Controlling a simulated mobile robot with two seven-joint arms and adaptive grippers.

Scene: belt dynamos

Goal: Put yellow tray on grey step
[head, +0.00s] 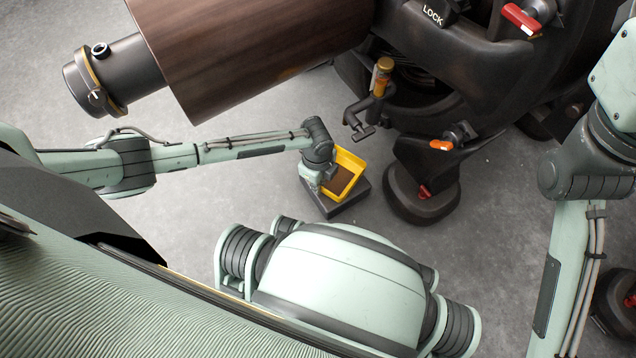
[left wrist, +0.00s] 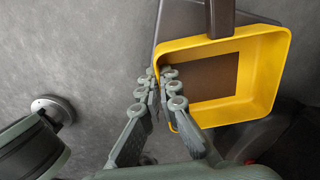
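The yellow tray (head: 352,162), an open box with a brown floor panel, is over the dark grey step (head: 348,206) in the head view. I cannot tell whether its underside touches the step. My left gripper (head: 328,181) is at the tray's left wall. In the left wrist view, its fingers (left wrist: 160,88) are closed together on the left wall of the tray (left wrist: 262,82), and part of the grey step (left wrist: 175,22) shows behind it. The tray looks empty. My right arm shows at the right of the head view, but its gripper is out of view.
A large dark machine (head: 440,90) stands beyond the step, with a round foot (head: 422,198), an orange-tipped lever (head: 441,145) and a T-shaped handle (head: 361,130) close to the tray. A brown cylinder (head: 250,45) is at upper left. Concrete floor (head: 240,180) left of the step is clear.

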